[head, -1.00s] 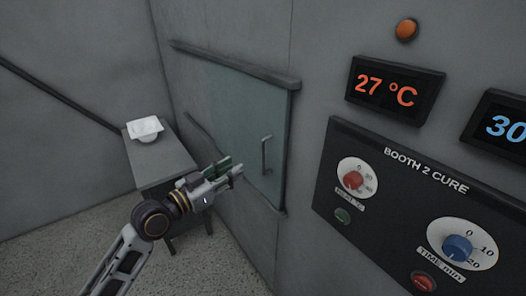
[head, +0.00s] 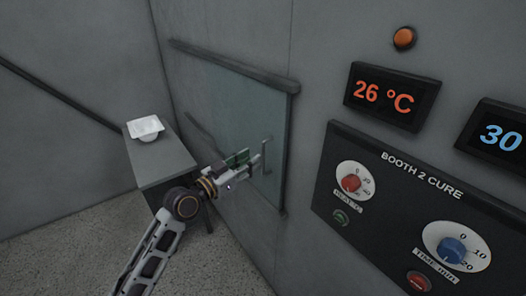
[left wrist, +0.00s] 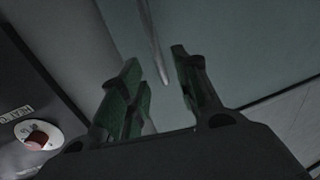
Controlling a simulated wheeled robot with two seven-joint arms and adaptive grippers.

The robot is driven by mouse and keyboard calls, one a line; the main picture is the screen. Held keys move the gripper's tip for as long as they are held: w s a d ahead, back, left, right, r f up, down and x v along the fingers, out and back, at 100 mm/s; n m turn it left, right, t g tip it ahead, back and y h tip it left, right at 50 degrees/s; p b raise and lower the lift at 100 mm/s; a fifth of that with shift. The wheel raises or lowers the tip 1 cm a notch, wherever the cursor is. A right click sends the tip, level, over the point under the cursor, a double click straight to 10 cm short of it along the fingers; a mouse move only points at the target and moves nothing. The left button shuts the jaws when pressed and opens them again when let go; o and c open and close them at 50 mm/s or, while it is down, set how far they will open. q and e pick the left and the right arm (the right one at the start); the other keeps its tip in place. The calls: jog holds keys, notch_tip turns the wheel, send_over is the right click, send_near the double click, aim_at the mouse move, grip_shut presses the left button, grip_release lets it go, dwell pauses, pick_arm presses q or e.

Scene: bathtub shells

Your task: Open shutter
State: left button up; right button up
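The shutter (head: 225,110) is a greenish glass panel in the grey wall, between an upper and a lower rail. It looks closed. Its vertical bar handle (head: 267,155) is near the panel's right edge. My left gripper (head: 257,160) is just left of the handle in the head view, its fingers pointing at it. In the left wrist view the fingers (left wrist: 160,92) stand apart with a gap between them, and the handle (left wrist: 154,45) shows beyond and between the tips. I cannot tell whether they touch it. My right gripper is not in view.
A grey table (head: 160,160) with a white tray-like shell (head: 144,128) stands left of the shutter. A control panel (head: 410,210) with knobs and buttons is on the wall to the right, below a temperature display (head: 392,95) reading 26 °C.

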pick_arm(q)
jog(key=p, duration=0.1)
send_over(263, 172)
jog(key=shift+w, duration=0.3)
dwell(0.4)
grip_shut()
